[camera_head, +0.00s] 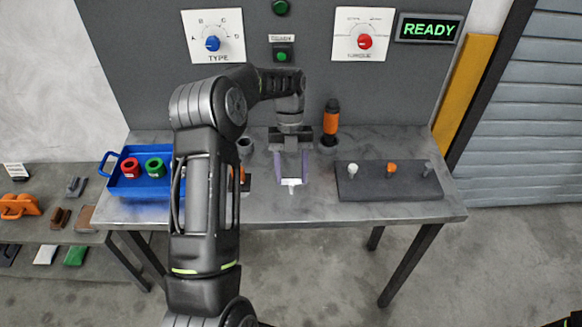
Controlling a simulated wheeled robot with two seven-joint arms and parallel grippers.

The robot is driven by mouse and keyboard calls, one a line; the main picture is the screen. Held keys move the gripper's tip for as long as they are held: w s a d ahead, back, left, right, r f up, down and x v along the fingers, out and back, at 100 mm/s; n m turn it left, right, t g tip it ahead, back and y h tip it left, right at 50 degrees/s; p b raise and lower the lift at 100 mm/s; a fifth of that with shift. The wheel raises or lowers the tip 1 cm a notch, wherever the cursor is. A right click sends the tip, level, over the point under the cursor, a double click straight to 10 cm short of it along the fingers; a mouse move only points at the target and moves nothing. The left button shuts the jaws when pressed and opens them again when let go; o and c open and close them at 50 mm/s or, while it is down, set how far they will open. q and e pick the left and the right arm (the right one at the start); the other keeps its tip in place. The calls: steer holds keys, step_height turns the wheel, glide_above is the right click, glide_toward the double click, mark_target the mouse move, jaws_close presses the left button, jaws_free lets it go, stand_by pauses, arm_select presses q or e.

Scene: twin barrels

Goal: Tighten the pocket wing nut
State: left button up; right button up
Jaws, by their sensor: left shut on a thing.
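My left gripper (290,178) points down over the middle of the grey table, in front of the back panel. My left arm crosses the left-middle of the view and hides part of the table, including most of an orange-and-dark thing (243,175) beside the gripper. My right gripper is not in view.
A blue bin (133,187) with red and green rings stands on the table's left. A dark block (388,183) with white, orange and grey pegs lies right. An orange-and-black tool (331,122) stands behind. The panel has two dials, a green button and a READY display (429,29).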

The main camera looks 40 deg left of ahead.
arm_select(q)
steer(key=shift+w+a+r+m, duration=0.1)
steer(key=shift+w+r+m, duration=0.05)
steer(key=shift+m, duration=0.15)
steer(key=o, duration=1.4)
